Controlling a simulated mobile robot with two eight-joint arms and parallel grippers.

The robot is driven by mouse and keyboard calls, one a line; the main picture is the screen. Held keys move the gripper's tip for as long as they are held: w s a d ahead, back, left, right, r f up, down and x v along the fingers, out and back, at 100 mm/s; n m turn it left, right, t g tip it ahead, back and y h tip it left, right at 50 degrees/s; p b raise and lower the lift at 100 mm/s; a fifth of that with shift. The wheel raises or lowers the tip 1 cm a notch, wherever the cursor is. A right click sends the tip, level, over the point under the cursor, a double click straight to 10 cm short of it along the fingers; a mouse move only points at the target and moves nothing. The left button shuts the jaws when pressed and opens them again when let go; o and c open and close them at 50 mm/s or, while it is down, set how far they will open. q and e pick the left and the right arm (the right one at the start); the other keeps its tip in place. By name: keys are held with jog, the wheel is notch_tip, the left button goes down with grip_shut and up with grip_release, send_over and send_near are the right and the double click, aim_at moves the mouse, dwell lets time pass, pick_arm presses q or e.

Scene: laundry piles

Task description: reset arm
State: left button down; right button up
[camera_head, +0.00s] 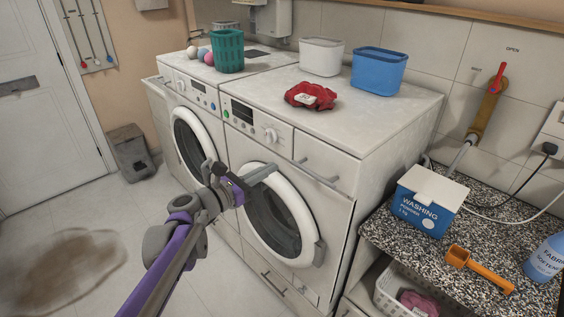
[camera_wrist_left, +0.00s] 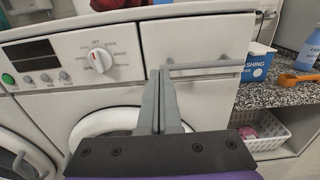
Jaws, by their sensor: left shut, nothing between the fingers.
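My left gripper (camera_head: 268,172) reaches in from the lower left on its purple arm, in front of the nearer washing machine (camera_head: 385,140). Its fingers are shut and empty. In the left wrist view the two grey fingers of the gripper (camera_wrist_left: 160,75) lie together, pointing at the machine's front below the control panel. The machine's grey drawer handle (camera_wrist_left: 205,64) is just beyond and to the right of the fingertips; I cannot tell whether they touch. The round door (camera_head: 275,215) is partly behind the gripper. My right gripper is not in view.
On the machines stand a green basket (camera_head: 227,52), a white bin (camera_head: 321,56), a blue bin (camera_head: 378,71) and a red cloth (camera_head: 311,96). A speckled counter (camera_head: 400,226) at the right holds a washing powder box (camera_head: 428,200) and an orange scoop (camera_head: 480,269).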

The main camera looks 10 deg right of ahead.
pick_arm(q)
jog(key=s+a+f+m+g+y+p, duration=0.2)
jog(key=s+a+f+m+y, duration=0.15)
jog(key=s+m, duration=0.5)
jog(key=s+a+f+m+g+y+p, duration=0.25)
jog(key=s+a+m, duration=0.25)
jog(key=s, duration=0.7)
jog(key=s+a+f+m+y+p, duration=0.1)
jog(key=s+a+f+m+y, duration=0.3)
jog(key=s+a+m, duration=0.2)
jog(key=s+a+f+m+y+p, duration=0.2)
jog(key=s+a+f+m+y, duration=0.2)
jog(key=s+a, duration=0.3)
jog(key=shift+s+a+m+g+y, duration=0.2)
jog(key=shift+m+g+y, duration=0.15)
jog(key=shift+m, duration=0.5)
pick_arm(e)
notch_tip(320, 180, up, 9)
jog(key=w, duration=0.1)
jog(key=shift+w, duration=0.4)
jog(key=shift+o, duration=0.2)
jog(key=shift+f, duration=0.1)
